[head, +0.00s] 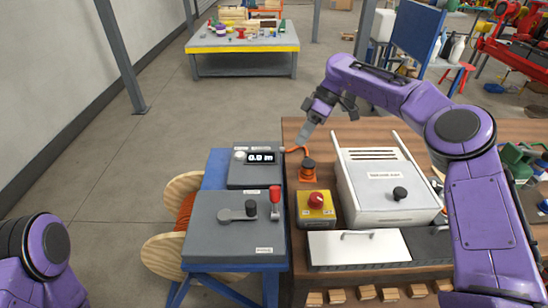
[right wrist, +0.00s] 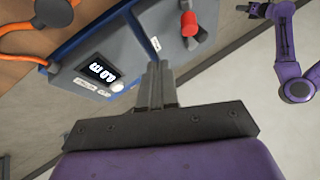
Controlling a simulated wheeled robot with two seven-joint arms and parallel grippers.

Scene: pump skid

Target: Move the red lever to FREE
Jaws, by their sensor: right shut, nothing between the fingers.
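The red lever (head: 275,194) stands up at the right side of the grey control box (head: 225,238). It shows in the right wrist view as a red grip (right wrist: 188,24) beyond my fingertips. Small labels near it are too small to read. My right gripper (head: 304,138) is above and behind the display unit, apart from the lever. Its fingers (right wrist: 157,68) are together and empty. My left arm shows at the lower left of the head view without its gripper. A small dark end of that arm (right wrist: 257,10) shows in the right wrist view, too small to read.
A display unit (head: 240,176) reading 0.0 m stands behind the control box, with an orange cable (head: 297,149) beside it. A grey crank (head: 237,214) is left of the lever. A red emergency button (head: 316,201) and a white lidded case (head: 385,180) stand to the right.

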